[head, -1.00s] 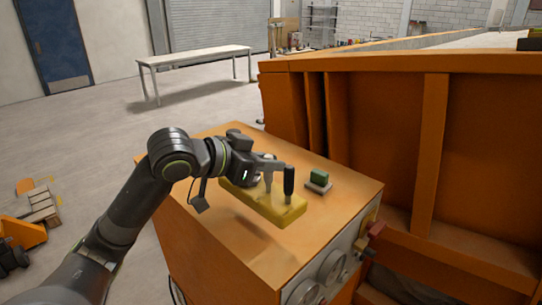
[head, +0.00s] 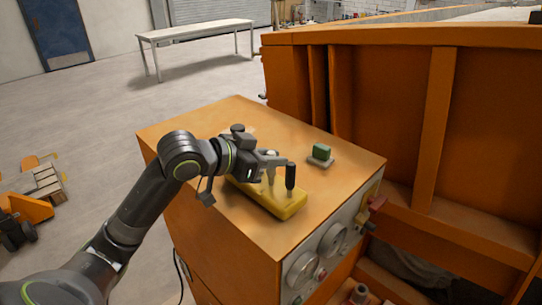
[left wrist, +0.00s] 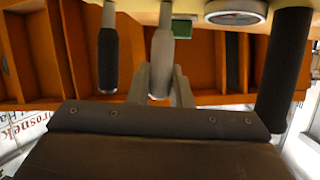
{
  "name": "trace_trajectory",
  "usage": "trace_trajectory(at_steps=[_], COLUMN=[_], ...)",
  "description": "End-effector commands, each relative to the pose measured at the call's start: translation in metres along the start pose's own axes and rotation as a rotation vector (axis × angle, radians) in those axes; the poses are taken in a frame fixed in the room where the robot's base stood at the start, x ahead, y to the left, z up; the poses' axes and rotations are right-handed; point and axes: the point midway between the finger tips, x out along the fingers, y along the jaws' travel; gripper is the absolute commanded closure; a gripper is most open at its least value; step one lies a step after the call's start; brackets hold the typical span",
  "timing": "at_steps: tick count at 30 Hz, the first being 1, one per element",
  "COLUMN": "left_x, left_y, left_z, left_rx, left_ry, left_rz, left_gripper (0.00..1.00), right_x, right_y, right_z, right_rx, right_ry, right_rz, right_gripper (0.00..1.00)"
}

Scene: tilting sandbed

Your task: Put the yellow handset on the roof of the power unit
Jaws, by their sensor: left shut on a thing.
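The yellow handset (head: 283,207) is a long block with upright sticks, one with a black grip. It is at the roof of the orange power unit (head: 225,253); no clear gap shows under it, though I cannot be sure it bears on the roof. My left gripper (head: 271,164) is shut on a pale stick of the handset, above its block. In the left wrist view the fingers (left wrist: 160,88) pinch that stick, with black-gripped sticks on both sides. My right gripper is not in view.
A small green-topped block (head: 321,154) sits on the roof behind the handset. Dials (head: 332,240) and a red knob are on the unit's front. The tall orange sandbed wall (head: 390,130) stands close on the right.

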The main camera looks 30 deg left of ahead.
Motion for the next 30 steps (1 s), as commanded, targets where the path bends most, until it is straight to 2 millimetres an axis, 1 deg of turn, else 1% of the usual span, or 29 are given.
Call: trace_trajectory(at_steps=[20, 21, 24, 26, 27, 30], left_x=[0.004, 0.004, 0.004, 0.004, 0.004, 0.004], left_y=[0.000, 0.000, 0.000, 0.000, 0.000, 0.000], left_z=[0.010, 0.010, 0.009, 0.010, 0.010, 0.010], left_rx=[0.001, 0.001, 0.001, 0.001, 0.001, 0.000], left_ry=[0.002, 0.002, 0.002, 0.001, 0.001, 0.001], left_rz=[0.000, 0.000, 0.000, 0.000, 0.000, 0.000], left_gripper=[1.00, 0.79, 0.66, 0.58, 0.56, 0.56], right_x=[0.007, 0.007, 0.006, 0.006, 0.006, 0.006], right_y=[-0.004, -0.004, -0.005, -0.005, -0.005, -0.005], right_z=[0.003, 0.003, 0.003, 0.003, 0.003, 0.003], right_rx=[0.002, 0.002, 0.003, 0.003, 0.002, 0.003], right_ry=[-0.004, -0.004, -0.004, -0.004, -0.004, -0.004], right_rz=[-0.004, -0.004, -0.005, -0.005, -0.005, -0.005], right_gripper=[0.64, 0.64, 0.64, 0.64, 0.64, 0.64])
